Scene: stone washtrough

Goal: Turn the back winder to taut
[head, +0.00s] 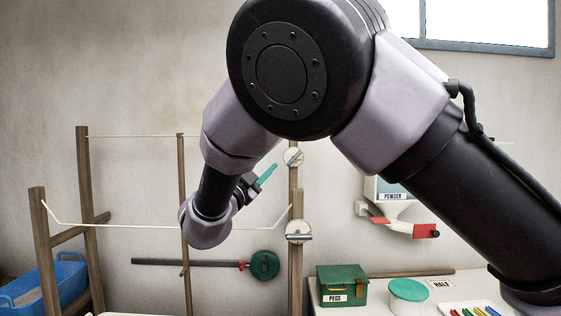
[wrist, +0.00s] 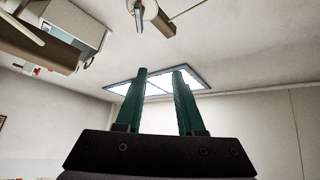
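The back winder (head: 293,157) is a pale disc with a grey lever handle, high on the back wooden post. The back line (head: 135,135) looks nearly straight where it shows; my arm hides part of it. The front winder (head: 298,230) sits lower on the front post, its handle about level, and the front line (head: 130,226) hangs low. My gripper (head: 267,173), with teal fingers, is left of and below the back winder, apart from it. In the wrist view my gripper (wrist: 161,70) is open and empty. A winder (wrist: 137,14) shows there at the top; which one is unclear.
A powder dispenser (head: 398,208) hangs on the wall at right. A green pegs box (head: 341,286) and a round green-lidded tub (head: 408,290) stand on the ledge. A dark bar with a green disc (head: 265,265) is on the wall. A blue basket (head: 68,280) is at left.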

